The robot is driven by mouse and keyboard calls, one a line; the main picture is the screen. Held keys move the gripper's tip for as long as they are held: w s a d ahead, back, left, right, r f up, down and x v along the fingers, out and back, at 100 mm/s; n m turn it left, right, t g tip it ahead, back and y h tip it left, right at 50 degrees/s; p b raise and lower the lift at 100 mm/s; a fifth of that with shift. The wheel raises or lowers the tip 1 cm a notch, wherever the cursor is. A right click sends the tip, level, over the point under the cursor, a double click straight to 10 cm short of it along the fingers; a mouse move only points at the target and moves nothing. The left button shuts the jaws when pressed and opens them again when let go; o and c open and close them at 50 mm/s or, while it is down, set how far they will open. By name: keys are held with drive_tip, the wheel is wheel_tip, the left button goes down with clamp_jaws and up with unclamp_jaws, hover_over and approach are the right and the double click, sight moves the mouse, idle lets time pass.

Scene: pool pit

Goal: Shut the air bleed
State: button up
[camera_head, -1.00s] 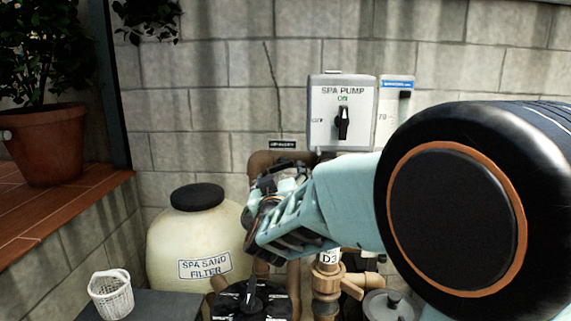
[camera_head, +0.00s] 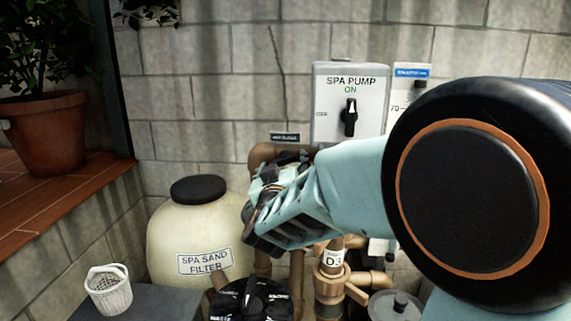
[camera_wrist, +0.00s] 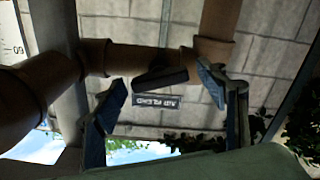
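The air bleed label (camera_head: 285,137) is a small dark plate on the block wall, above the bend of a brown pipe (camera_head: 262,152). In the wrist view the label (camera_wrist: 156,102) appears upside down. A dark handle (camera_wrist: 160,78) lies by the brown pipe just beside the label, slightly tilted. My gripper (camera_wrist: 161,84) is open, with one finger on each side of the handle; no contact shows clearly. In the head view my gripper (camera_head: 268,190) is in front of the pipe and hides the handle.
The spa pump switch box (camera_head: 350,103) hangs to the right of the label. The sand filter (camera_head: 195,235), a black multiport valve (camera_head: 250,300) and the D3 valve (camera_head: 332,280) stand below. A white basket (camera_head: 108,290) is at lower left.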

drive_tip(key=c, duration=1)
drive_tip(key=m+b, duration=0.3)
drive_tip(key=b, duration=0.1)
drive_tip(key=shift+f+m, duration=0.15)
drive_tip(key=shift+m, duration=0.15)
drive_tip(key=shift+c, duration=0.2)
drive_tip(key=shift+m, duration=0.4)
drive_tip(key=shift+r, duration=0.2)
drive_tip(key=o, duration=1.2)
drive_tip(key=shift+c, duration=0.2)
